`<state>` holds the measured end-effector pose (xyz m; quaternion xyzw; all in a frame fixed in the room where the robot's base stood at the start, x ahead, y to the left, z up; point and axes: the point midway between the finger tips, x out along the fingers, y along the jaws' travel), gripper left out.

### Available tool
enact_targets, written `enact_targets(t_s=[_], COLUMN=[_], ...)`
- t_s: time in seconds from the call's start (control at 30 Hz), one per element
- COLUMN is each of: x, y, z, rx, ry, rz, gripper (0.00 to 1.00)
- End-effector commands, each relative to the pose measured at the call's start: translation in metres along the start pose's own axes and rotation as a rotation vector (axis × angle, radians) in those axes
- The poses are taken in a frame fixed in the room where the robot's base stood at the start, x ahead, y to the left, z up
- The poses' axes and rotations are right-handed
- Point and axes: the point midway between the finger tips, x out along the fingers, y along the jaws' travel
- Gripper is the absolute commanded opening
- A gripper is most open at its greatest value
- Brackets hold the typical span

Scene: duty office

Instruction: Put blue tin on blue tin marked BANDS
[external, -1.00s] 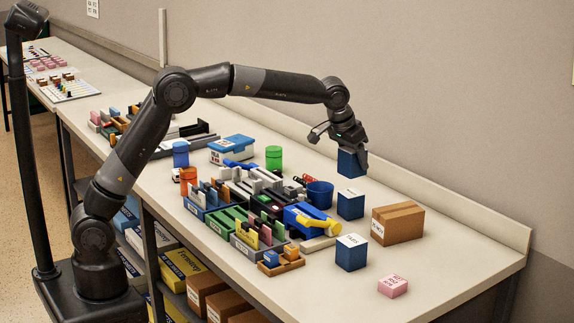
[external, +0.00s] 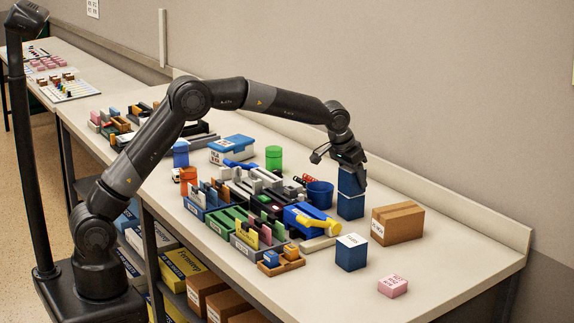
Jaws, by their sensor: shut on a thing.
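My gripper (external: 350,163) points down and is shut on a blue tin (external: 351,182). The held tin is directly above another blue tin (external: 350,206) on the bench, and the two look in line and touching or nearly so. I cannot tell whether a thin gap is left. The lower tin's white top is hidden by the held one. A further blue tin (external: 351,257) with a white lettered top stands nearer the front; its lettering is too small to read surely.
A cardboard box (external: 398,223) stands right of the stacked tins, and a pink block (external: 393,286) lies in front. A blue cup (external: 319,193) and a blue-yellow item (external: 310,219) are close on the left. The bench (external: 460,262) is clear at the right.

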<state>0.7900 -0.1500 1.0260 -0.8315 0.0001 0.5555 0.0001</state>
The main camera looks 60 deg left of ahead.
Motion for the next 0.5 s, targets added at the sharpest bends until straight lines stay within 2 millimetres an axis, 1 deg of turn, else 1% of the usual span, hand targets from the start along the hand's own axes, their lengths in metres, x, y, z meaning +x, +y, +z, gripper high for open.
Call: enact_targets(t_s=[0.17, 0.2, 0.43, 0.5], x=[0.0026, 0.0026, 0.0024, 0.0023], y=[0.0001, 0.0001, 0.0001, 0.0001], z=[0.0011, 0.0011, 0.0011, 0.001], rx=[0.0, 0.0, 0.0, 0.0], ry=[0.0, 0.0, 0.0, 0.0], rz=[0.0, 0.0, 0.0, 0.0], gripper=[0.28, 0.57, 0.76, 0.76])
